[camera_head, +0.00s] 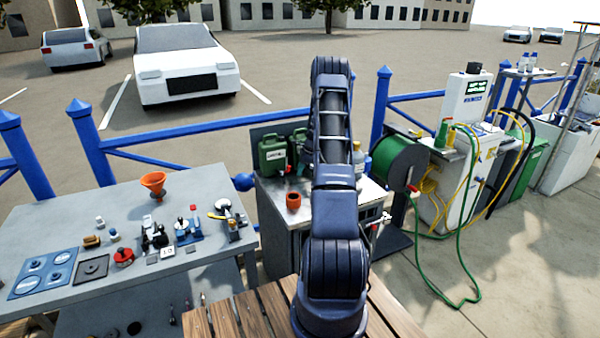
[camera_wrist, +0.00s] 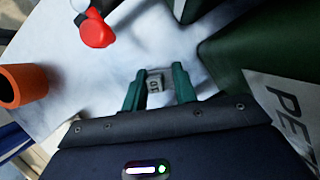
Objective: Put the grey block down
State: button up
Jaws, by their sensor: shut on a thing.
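The grey block (camera_wrist: 155,84), with dark marks on its face, is between the green fingertips of my gripper (camera_wrist: 158,86) in the wrist view. My gripper is shut on it. Beyond it is a pale grey worktop (camera_wrist: 140,48); I cannot tell whether the block touches it. In the head view my arm hides the gripper and block. The arm reaches over the steel cabinet top (camera_head: 318,203).
An orange cup (camera_wrist: 20,85) and a red-capped item (camera_wrist: 97,30) stand left in the wrist view; a large green canister (camera_wrist: 265,60) is close on the right. A cluttered grey table (camera_head: 60,213) is left in the head view; a green hose reel (camera_head: 398,163) is right.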

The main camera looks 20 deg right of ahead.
jog(key=shift+f, duration=0.65)
jog(key=o, duration=1)
jog(key=shift+f, duration=0.1)
jog(key=shift+c, duration=0.2)
jog(key=v, duration=1.1)
jog(key=s+a+r+n+h, duration=0.1)
jog(key=s+a+r+n, duration=0.3)
jog(key=s+a+r, duration=0.4)
jog(key=s+a+r+n, duration=0.35)
jog(key=a+r, duration=0.25)
jog(key=r, duration=0.5)
jog(key=s+a+r+n+h, duration=0.1)
jog(key=s+a+r+n, duration=0.2)
jog(key=s+a+r, duration=0.5)
jog(key=s+a+r+n+t+h, duration=0.1)
jog(key=s+a+r+n, duration=0.2)
jog(key=s, duration=0.5)
jog(key=s+a+r+n, duration=0.3)
jog(key=s+n, duration=0.1)
jog(key=s, duration=0.4)
jog(key=s+a+f+n+t, duration=0.1)
jog(key=s+n, duration=0.1)
jog(key=s, duration=0.5)
jog(key=s+a+f+n+h, duration=0.1)
jog(key=s+a+n, duration=0.1)
jog(key=s, duration=0.6)
jog(key=shift+n+t, duration=0.4)
jog(key=shift+n, duration=0.15)
